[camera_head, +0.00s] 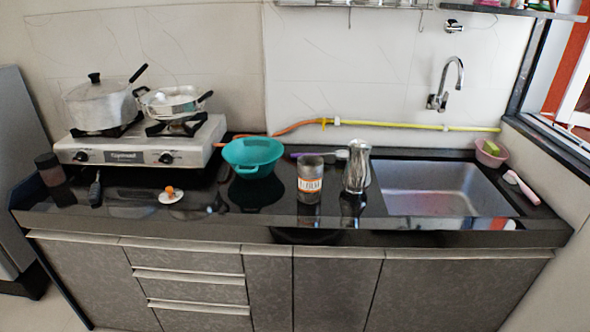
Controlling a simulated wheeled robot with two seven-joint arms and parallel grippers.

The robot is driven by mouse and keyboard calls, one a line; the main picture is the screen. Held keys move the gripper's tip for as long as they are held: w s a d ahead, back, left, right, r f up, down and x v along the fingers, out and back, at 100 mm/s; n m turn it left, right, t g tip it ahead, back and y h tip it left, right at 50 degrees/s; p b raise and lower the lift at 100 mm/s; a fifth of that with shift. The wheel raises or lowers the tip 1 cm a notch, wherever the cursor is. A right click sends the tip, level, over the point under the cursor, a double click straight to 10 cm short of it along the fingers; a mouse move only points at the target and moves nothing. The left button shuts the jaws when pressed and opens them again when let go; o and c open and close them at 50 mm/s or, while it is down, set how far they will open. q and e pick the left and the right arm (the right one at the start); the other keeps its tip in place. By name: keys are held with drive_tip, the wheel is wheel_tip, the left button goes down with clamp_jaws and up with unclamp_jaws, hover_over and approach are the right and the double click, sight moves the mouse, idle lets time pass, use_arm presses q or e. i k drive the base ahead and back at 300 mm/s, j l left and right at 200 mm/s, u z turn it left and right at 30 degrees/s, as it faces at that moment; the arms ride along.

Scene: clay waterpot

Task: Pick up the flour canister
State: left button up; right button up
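A canister (310,179) with a grey upper part and an orange and white label stands upright on the black countertop (270,225), near the middle. It looks like the flour canister, but the label is too small to read. A shiny metal jug (357,168) stands just to its right, with a small gap. A teal bowl (252,156) is to its left. Neither of my grippers shows in the head view.
A two-burner stove (140,145) with a lidded pot (102,105) and a pan (172,101) is at the left. A sink (440,188) with a tap (449,85) is at the right. A dark jar (50,169) stands far left. Bare counter lies before the canister.

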sight(310, 179)
drive_tip(key=i+l+u, duration=0.1)
drive_tip(key=i+l, duration=0.15)
drive_tip(key=l, duration=0.15)
drive_tip(key=i+l+u, duration=0.1)
drive_tip(key=i+l, duration=0.15)
drive_tip(key=l, duration=0.15)
drive_tip(key=i+l+u, duration=0.1)
drive_tip(key=i+l, duration=0.15)
drive_tip(key=l, duration=0.2)
